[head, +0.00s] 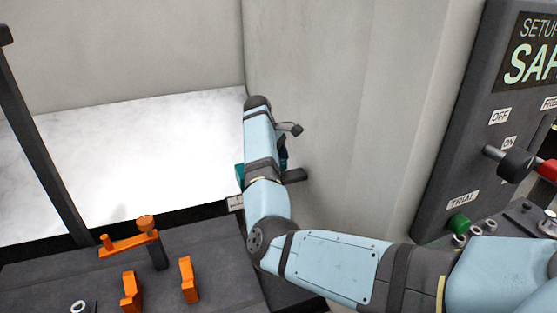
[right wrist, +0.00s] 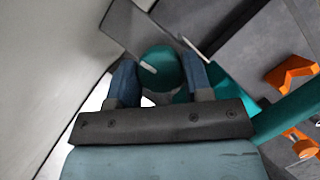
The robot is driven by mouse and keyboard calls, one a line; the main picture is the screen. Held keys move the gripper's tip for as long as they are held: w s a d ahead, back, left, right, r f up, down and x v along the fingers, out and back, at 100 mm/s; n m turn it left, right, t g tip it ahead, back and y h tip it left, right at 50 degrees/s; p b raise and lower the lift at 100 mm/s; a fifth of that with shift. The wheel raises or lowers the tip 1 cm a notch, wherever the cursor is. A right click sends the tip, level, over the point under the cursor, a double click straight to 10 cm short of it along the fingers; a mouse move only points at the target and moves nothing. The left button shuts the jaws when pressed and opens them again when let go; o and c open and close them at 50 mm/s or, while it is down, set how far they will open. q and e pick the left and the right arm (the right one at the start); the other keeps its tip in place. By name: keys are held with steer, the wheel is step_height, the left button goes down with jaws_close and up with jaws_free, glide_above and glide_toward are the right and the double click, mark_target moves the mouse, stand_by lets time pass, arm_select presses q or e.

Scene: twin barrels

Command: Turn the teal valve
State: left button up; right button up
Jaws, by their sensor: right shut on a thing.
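The teal valve (head: 239,172) is mostly hidden behind my right arm in the head view, with only a small teal edge showing. In the right wrist view a rounded teal part of the valve (right wrist: 166,62) with a pale mark sits between the two blue fingers of my right gripper (right wrist: 158,72). The gripper is shut on this part. A teal bar (right wrist: 288,115) also runs off to the right in that view. In the head view my right gripper is largely hidden by its own arm. My left gripper is not in view.
An orange valve handle (head: 128,244) and two upright orange pieces stand on the dark panel at the lower left. A grey wall (head: 340,110) rises close behind my right arm. A dark switch board (head: 478,120) with a red-tipped lever and green button stands at the right.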

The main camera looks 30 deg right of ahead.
steer(key=shift+m, duration=0.4)
steer(key=o, duration=0.9)
steer(key=shift+r, duration=0.15)
steer(key=v, duration=1.3)
steer(key=shift+w+d+r, duration=0.1)
steer(key=shift+w+r, duration=0.05)
steer(key=shift+r, duration=0.1)
steer(key=shift+f, duration=0.15)
